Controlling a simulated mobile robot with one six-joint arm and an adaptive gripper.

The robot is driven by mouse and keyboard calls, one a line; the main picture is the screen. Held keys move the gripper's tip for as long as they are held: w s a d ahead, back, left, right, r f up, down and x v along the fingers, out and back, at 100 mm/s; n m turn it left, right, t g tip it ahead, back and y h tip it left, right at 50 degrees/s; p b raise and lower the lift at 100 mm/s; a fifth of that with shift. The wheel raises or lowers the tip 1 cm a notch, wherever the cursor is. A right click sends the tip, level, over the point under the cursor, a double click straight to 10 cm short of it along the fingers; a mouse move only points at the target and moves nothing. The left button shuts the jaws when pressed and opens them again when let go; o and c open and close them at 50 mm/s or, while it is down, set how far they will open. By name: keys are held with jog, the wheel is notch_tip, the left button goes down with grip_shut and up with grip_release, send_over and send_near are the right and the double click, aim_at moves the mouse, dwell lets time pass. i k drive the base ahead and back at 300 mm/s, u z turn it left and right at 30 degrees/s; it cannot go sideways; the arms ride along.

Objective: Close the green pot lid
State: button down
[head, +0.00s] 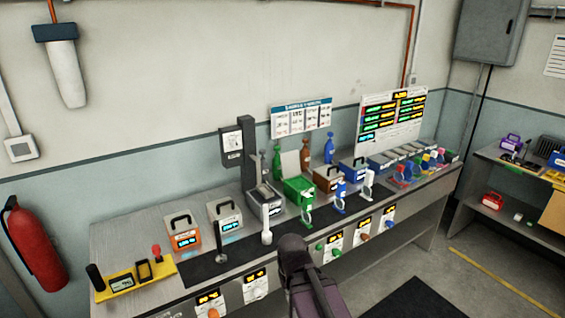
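A green pot-like unit (298,191) stands on the bench among a row of devices, near the middle of the head view. A pale, tilted panel (290,163) rises behind it. I cannot tell whether this panel is its raised lid. A white and green handled piece (307,213) stands in front of the green unit. A dark part of my arm shows at the bottom middle, in front of the bench and below the green unit. My gripper's fingers cannot be made out.
An orange-fronted unit (184,235) and a grey one (226,215) stand to the left. A tall dark stand (246,155) rises left of the green unit. A yellow tray (122,283) sits at the left end. The floor at right is mostly clear.

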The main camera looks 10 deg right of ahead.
aim_at(290, 161)
jog(key=k, duration=0.95)
jog(key=z, duration=0.75)
jog(key=i, duration=1.6)
jog(key=u, duration=0.55)
jog(key=i, duration=0.5)
jog(key=u, duration=0.15)
